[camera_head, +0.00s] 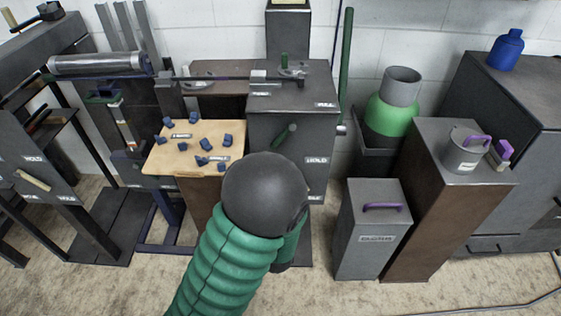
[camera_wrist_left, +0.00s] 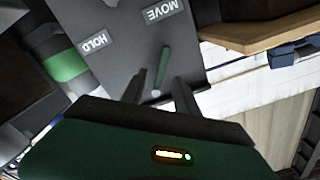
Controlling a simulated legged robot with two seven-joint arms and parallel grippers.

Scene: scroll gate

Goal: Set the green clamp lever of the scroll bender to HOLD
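The scroll bender's dark cabinet (camera_head: 262,112) stands at the middle of the head view. A green lever (camera_head: 285,134) slants on its front face, with a HOLD label (camera_head: 317,161) to its lower right. In the left wrist view the lever (camera_wrist_left: 160,72) shows close up, with the HOLD label (camera_wrist_left: 95,42) to its left and a MOVE label (camera_wrist_left: 161,10) above. My left gripper (camera_wrist_left: 157,82) is open, with its fingers on either side of the lever's near end. Contact cannot be told. In the head view my forearm hides this gripper. My right gripper is not in view.
A wooden board (camera_head: 168,156) with several blue pieces sits left of the cabinet. A grey bin (camera_head: 372,235) with a purple handle stands to the right. A green container (camera_head: 391,112) is behind it. Another HOLD label (camera_head: 34,159) marks a machine at far left.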

